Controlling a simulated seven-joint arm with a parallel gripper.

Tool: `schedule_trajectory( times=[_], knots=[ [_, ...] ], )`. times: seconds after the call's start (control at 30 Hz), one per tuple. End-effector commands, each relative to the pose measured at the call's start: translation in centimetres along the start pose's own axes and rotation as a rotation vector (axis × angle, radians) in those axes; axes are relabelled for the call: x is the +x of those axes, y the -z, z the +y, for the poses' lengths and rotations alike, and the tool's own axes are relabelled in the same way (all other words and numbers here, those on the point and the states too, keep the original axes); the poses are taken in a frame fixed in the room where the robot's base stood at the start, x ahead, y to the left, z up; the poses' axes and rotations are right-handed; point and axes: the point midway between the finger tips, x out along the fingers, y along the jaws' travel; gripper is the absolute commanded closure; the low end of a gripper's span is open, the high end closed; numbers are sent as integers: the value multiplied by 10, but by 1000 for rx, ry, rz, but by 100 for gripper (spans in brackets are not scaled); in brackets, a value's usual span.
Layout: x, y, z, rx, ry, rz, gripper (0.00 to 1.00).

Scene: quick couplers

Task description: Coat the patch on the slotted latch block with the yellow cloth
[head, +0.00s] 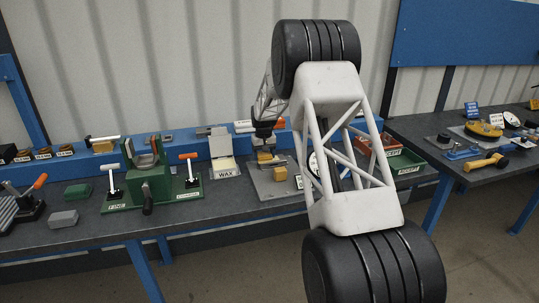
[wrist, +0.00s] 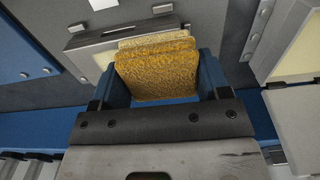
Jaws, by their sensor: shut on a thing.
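My gripper (head: 263,131) is over the bench, just right of the wax box. In the wrist view its two blue fingers (wrist: 160,76) are shut on the yellow cloth (wrist: 157,60), a thick, rough-textured folded pad. The cloth also shows small under the gripper in the head view (head: 264,156). Beyond the cloth in the wrist view is a grey block (wrist: 90,42) with a dark slot, which looks like the slotted latch block. A pale patch shows on it beside the cloth, partly hidden. I cannot tell whether the cloth touches it.
The open wax box (head: 223,167) stands left of the gripper. A green fixture (head: 150,185) with upright-handled tools is further left. A grey plate (head: 270,187) lies below the gripper. A green tray (head: 405,164) is to the right. My arm hides part of the bench.

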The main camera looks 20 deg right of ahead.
Motion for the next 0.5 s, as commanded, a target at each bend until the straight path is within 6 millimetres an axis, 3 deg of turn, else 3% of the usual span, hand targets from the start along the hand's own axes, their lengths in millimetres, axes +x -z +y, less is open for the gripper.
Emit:
schedule_trajectory(
  times=[0.1, 0.17, 0.5],
  knots=[
    [-5, 0, -4, 0, 0, 1, 55],
    [-23, 1, -4, 0, 0, 4, 55],
    [-51, 0, -4, 0, 0, 1, 55]
  ],
)
